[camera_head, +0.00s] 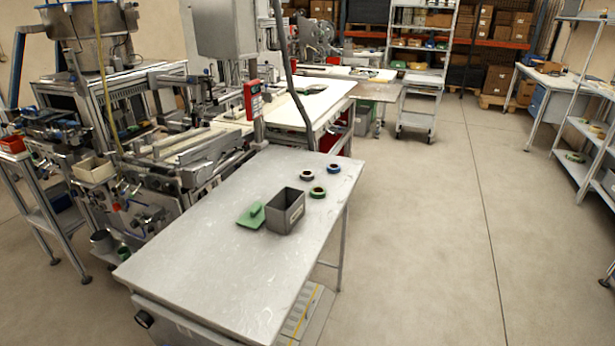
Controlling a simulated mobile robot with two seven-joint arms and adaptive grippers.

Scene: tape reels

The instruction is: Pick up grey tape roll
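Three small tape rolls lie flat on the metal table (205,255), near its far right end. One roll (302,176) is dark with a pale centre. A second roll (333,174) to its right looks dark bluish. A third roll (318,197) in front of them looks dark green. They are too small for me to tell which one is grey. Neither of my grippers is in view.
An open grey box (282,220) stands on the table in front of the rolls. A green object (246,219) lies left of it. The table's front half is bare. Machinery borders the table's left side. Open floor (430,230) lies to the right.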

